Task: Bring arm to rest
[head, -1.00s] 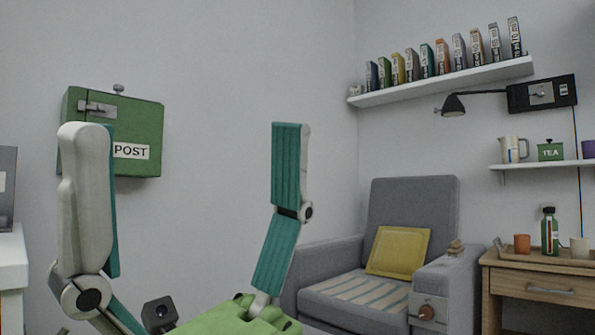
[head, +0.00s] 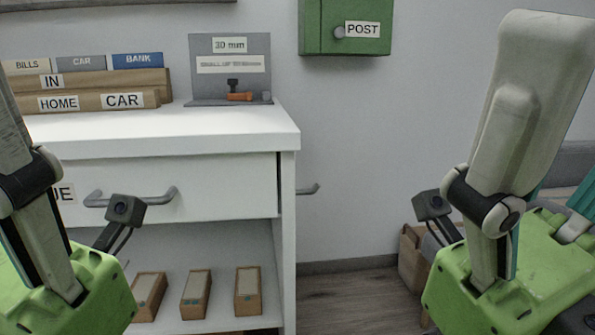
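My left gripper (head: 60,290) is at the lower left edge of the head view. Its green body and one grey finger pointing up show; the other finger is out of the picture, so its opening cannot be judged. My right gripper (head: 500,200) is large and close at the right edge. One pale finger points up, and part of a teal finger stands apart from it at the picture's edge. It is open, with nothing seen between the fingers. Both grippers appear in front of the furniture, touching nothing that I can see.
A white desk (head: 215,128) with a closed drawer (head: 230,190) stands at left. It bears labelled wooden files (head: 90,95) and a grey sign stand (head: 205,88). Small wooden boxes (head: 248,290) sit on its lower shelf. A green POST box (head: 345,40) hangs on the wall.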

